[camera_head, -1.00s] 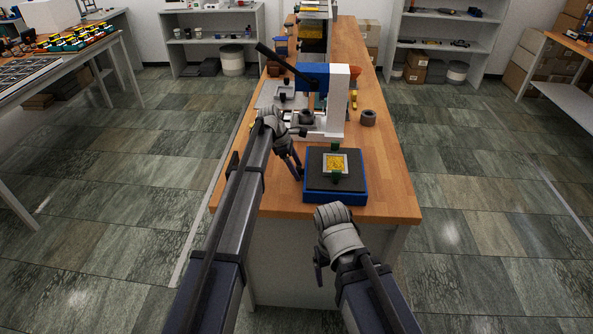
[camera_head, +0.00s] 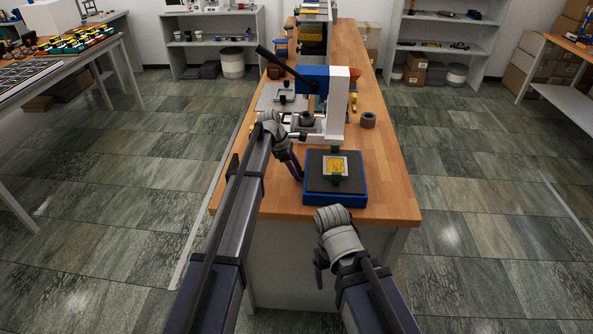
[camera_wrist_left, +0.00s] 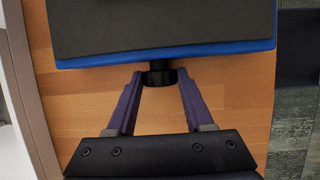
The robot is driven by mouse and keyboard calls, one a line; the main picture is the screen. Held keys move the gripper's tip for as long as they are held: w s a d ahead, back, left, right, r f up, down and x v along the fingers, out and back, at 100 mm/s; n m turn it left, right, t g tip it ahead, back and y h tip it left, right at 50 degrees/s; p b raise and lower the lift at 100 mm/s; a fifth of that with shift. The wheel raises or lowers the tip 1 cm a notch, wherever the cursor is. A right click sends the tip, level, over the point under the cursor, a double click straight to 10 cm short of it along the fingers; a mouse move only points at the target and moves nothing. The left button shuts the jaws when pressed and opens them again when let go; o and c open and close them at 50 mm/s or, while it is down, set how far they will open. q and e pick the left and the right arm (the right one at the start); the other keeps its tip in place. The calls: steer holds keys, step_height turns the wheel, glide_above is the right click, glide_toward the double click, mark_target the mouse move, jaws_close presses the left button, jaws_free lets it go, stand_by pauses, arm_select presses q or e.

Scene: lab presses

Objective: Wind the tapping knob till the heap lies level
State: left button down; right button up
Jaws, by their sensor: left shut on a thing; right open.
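The tapping device is a blue base (camera_head: 334,200) with a dark top pad. On the pad sits a small pale square tray (camera_head: 324,159) held between green clamps, with a yellow heap (camera_head: 337,167) in it. The heap's height is too small to judge. The black tapping knob (camera_wrist_left: 159,76) sticks out of the base's side in the left wrist view. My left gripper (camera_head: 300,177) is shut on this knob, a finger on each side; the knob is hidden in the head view. My right gripper (camera_head: 319,277) is open and empty, in front of the bench edge.
A blue and white press (camera_head: 338,103) with a long black lever (camera_head: 280,62) stands behind the device. A dark ring (camera_head: 368,120) lies right of the press. The wooden bench top (camera_head: 393,178) is clear at the right.

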arm_select(q)
steer(key=t, duration=0.1)
steer(key=s+t+b, duration=0.1)
steer(key=shift+f+t, duration=0.2)
steer(key=shift+t, duration=0.1)
steer(key=shift+w+r+m+t, duration=0.1)
steer(key=shift+w+m+t, duration=0.1)
steer(key=shift+m+t, duration=0.15)
steer(key=shift+c, duration=1.6)
jaws_free()
steer(key=shift+r, duration=0.15)
steer(key=p+v, duration=0.6)
steer(key=v, duration=0.1)
steer(key=shift+s+a+r, duration=0.15)
steer(key=shift+r, duration=0.05)
